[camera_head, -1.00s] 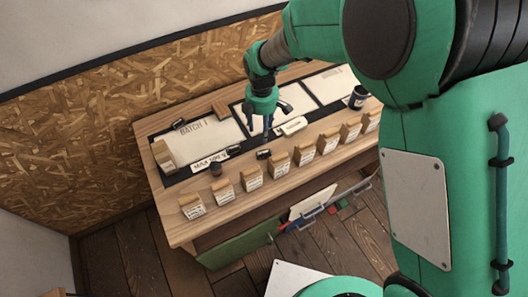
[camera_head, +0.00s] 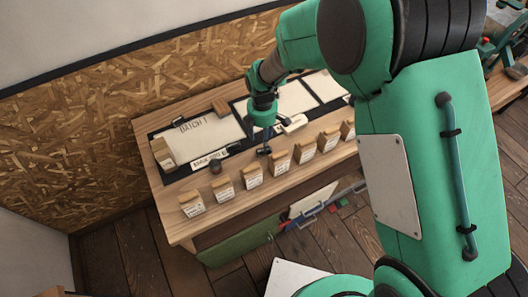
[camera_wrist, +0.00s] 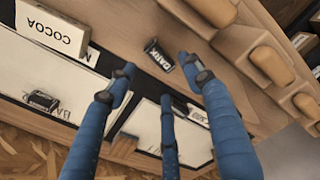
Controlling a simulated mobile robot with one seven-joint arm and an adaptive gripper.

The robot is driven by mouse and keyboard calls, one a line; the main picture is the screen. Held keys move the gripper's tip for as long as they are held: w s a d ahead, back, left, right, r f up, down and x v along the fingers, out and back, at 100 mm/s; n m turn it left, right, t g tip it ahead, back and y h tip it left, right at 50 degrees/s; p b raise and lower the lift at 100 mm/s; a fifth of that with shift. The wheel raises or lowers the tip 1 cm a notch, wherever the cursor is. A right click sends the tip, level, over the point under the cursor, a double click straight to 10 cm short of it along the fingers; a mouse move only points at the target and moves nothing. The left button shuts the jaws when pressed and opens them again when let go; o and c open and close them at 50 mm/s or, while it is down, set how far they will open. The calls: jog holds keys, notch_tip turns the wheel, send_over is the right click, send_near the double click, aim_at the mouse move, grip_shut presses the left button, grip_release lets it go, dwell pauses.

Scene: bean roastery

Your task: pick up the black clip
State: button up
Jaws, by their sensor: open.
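A small black clip (camera_wrist: 158,55) with a white "DARK" label lies on the wooden tabletop in the wrist view. In the head view, the small dark clip (camera_head: 264,151) shows just under my gripper (camera_head: 267,140). My three blue fingers in the wrist view (camera_wrist: 158,78) are spread, with nothing between them. The clip lies just beyond the fingertips, between the left and right ones, and looks untouched. Another black clip (camera_wrist: 42,101) lies on the large pale sheet. It also shows at the back left of the head view (camera_head: 178,121).
Kraft bags (camera_head: 252,175) with white labels stand along the table's front edge, close to my right finger. A "COCOA" box (camera_wrist: 52,27) stands at upper left in the wrist view. A dark round item (camera_head: 214,166) sits by the bags. Pale sheets (camera_head: 200,137) lie on a black mat.

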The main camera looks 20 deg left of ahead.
jog(key=shift+f, duration=0.6)
jog(key=shift+f, duration=0.15)
jog(key=shift+w+d+f+b, duration=0.15)
jog(key=shift+f+b, duration=0.25)
jog(key=shift+f, duration=2.05)
jog(key=c, duration=0.9)
